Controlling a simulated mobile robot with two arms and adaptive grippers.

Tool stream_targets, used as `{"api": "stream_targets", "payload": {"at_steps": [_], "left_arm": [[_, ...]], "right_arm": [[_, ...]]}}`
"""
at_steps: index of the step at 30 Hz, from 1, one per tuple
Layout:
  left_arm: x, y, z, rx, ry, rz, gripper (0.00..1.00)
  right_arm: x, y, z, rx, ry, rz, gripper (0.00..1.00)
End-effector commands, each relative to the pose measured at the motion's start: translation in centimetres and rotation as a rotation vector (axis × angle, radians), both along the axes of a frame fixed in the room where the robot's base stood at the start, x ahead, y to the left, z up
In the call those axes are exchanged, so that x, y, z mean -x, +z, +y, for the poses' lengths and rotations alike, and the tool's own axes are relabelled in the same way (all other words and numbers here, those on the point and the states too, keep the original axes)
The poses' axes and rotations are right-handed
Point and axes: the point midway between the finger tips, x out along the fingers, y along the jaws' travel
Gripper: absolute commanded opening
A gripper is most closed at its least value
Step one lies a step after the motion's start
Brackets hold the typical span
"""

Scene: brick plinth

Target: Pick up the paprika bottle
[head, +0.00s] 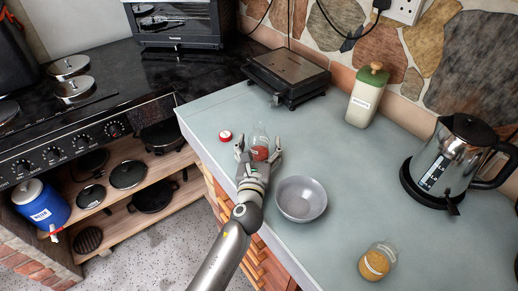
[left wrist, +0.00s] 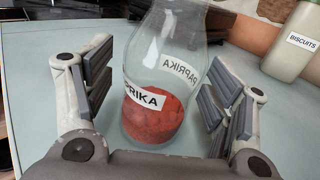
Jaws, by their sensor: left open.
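The paprika bottle (head: 260,143) is clear glass with red powder in its lower part, and stands upright on the grey-blue countertop (head: 350,205). In the left wrist view, the bottle (left wrist: 155,110) shows a white PAPRIKA label, and its top is cut off by the frame. My left gripper (head: 258,152) is open, with one finger on each side of the bottle. In the left wrist view, gaps show between the bottle and the finger pads of the gripper (left wrist: 158,95). My right gripper is not in view.
A small red-and-white lid (head: 225,136) lies left of the bottle. A grey bowl (head: 301,199) stands close to my left wrist. A green-topped biscuits container (head: 366,96), black grill (head: 287,74), kettle (head: 446,160) and jar of yellowish contents (head: 377,262) stand farther off. The counter's middle is clear.

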Motion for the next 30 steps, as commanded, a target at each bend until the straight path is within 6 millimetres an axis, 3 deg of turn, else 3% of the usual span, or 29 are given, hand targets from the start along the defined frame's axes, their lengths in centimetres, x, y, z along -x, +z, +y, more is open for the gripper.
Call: {"api": "stream_targets", "payload": {"at_steps": [5,18,30], "left_arm": [[0.01,0.0,0.0,0.0,0.0,0.0,0.77],[0.03,0.04,-0.01,0.0,0.0,-0.001,0.24],[0.02,0.45,-0.01,0.0,-0.001,-0.002,0.24]], "right_arm": [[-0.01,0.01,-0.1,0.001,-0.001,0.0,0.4],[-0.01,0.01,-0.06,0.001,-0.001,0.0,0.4],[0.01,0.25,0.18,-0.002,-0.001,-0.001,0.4]]}}
